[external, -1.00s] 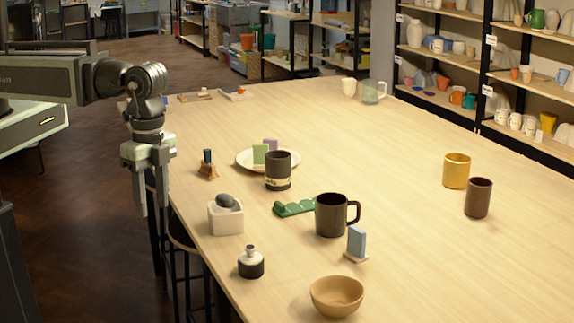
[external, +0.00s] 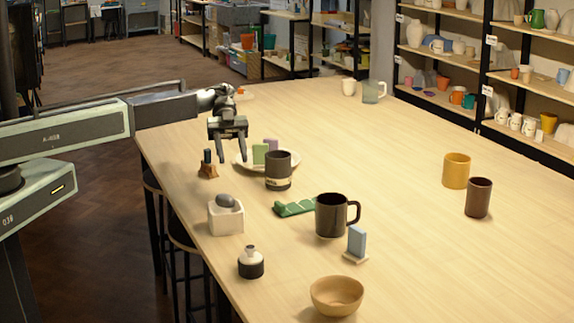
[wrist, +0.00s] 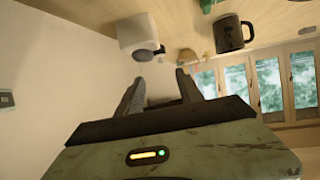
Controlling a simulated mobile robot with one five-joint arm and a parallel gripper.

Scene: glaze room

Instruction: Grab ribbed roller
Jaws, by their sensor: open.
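No piece is clearly recognisable as the ribbed roller. A green lobed piece (external: 294,208) lies on the table between the white box and the black mug; a green bit also shows at the top of the wrist view (wrist: 206,5). A small brown piece with a dark blue top (external: 208,165) stands left of the plate; I cannot tell what it is. My gripper (external: 233,155) is open and empty, pointing down above the table's left side, in front of the plate's left edge in the picture. Its spread fingers show in the wrist view (wrist: 160,77).
A white plate (external: 241,162) bears small blocks, with a dark banded cup (external: 279,171) close by. A white box (external: 226,219) holding a dark stone, a black mug (external: 331,216), a blue piece (external: 357,241), a bottle (external: 251,265) and a bowl (external: 337,295) stand nearer.

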